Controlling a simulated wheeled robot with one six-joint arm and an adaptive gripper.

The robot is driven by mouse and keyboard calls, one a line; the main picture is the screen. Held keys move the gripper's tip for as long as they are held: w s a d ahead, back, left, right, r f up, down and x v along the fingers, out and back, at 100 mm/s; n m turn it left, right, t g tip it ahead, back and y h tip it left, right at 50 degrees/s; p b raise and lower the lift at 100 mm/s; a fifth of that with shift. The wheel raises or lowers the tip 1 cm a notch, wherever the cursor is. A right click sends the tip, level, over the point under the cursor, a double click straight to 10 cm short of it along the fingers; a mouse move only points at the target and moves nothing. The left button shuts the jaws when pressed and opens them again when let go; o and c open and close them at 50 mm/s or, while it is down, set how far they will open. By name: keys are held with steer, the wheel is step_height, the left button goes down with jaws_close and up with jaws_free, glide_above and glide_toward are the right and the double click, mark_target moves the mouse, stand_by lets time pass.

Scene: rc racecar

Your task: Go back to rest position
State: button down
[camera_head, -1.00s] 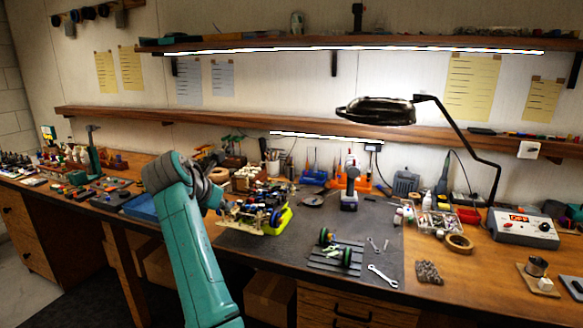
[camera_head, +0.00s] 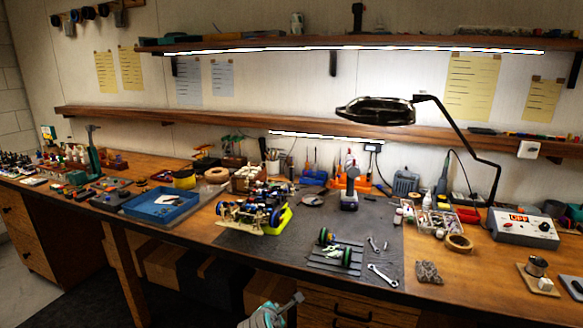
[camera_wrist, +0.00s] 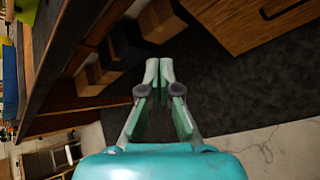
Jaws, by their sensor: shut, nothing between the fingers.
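My gripper (camera_wrist: 159,82) shows in the wrist view with its two pale green fingers together at the tips and nothing between them. It points past the bench edge toward the dark floor mat. In the head view only a small teal piece of my arm shows at the bottom centre, below the bench front. The racecar (camera_head: 252,216) stands on the grey work mat (camera_head: 285,262), partly on a yellow-green stand. It is well away from my gripper.
The wooden bench carries a blue tray (camera_head: 160,205), wheels on a grey rack (camera_head: 336,258), a wrench (camera_head: 382,275), a power supply (camera_head: 524,228) and a magnifier lamp (camera_head: 376,110). Cardboard boxes (camera_head: 268,296) stand under the bench. The floor in front is clear.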

steer(key=s+d+f+m, duration=0.3)
steer(key=s+d+f, duration=0.3)
steer(key=s+f, duration=0.25)
steer(key=s+d+f+m+y, duration=0.1)
steer(key=s+d+f+m, duration=0.25)
steer(key=s, duration=0.45)
steer(key=s+d+f+m+t, duration=0.1)
steer(key=s+d+f+m, duration=0.1)
steer(key=s+d, duration=0.35)
steer(key=s+d+f+m+y, duration=0.1)
steer(key=s+d+f+m, duration=0.15)
steer(key=s, duration=0.65)
steer(key=s+d+r+m+t, duration=0.1)
steer(key=s+r+m, duration=0.3)
steer(key=s, duration=0.6)
steer(key=s+d+r+m+t, duration=0.1)
steer(key=s+d+r+m, duration=0.2)
steer(key=s+r, duration=0.6)
steer(key=s+d+r+m+t, duration=0.1)
steer(key=s+r+m, duration=0.5)
steer(key=s, duration=0.4)
steer(key=shift+s+d+r+m+h, duration=0.2)
steer(key=shift+s+d+m+h, duration=0.2)
steer(key=shift+m, duration=0.1)
